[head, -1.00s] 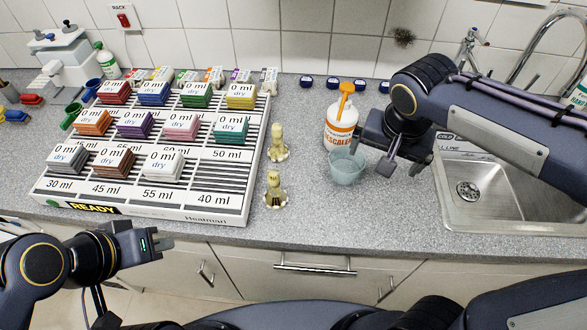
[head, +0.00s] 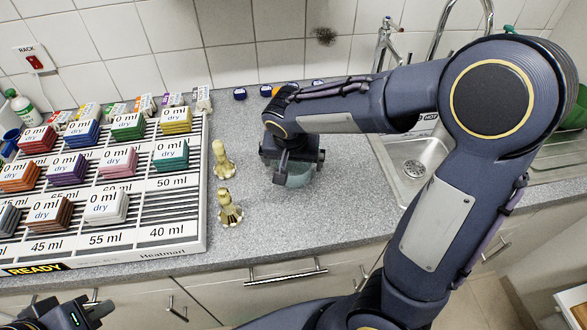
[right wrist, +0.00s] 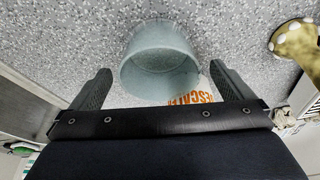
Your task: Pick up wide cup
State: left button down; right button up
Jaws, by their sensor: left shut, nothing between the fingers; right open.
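The wide cup is a pale blue-green, see-through cup (head: 300,176) standing on the grey counter. In the head view my right gripper (head: 290,165) is over it and hides much of it. In the right wrist view the cup (right wrist: 160,62) stands ahead of and partly between the two fingers, its rim facing me. My right gripper (right wrist: 162,88) is open, with no finger seen touching the cup. My left gripper (head: 90,308) is shut and empty, low at the left, in front of the counter.
Two brass-coloured fittings (head: 222,160) (head: 229,208) stand left of the cup. The white heated rack (head: 180,225) with coloured blocks fills the left. The sink (head: 415,165) is at right. The counter front is clear.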

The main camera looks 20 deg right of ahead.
aim_at(294, 171)
jog(key=x, duration=0.3)
jog(key=shift+d, duration=0.1)
jog(key=shift+c, duration=0.4)
jog(key=c, duration=0.9)
jog(key=shift+w+r, duration=0.1)
jog(key=shift+c, duration=0.2)
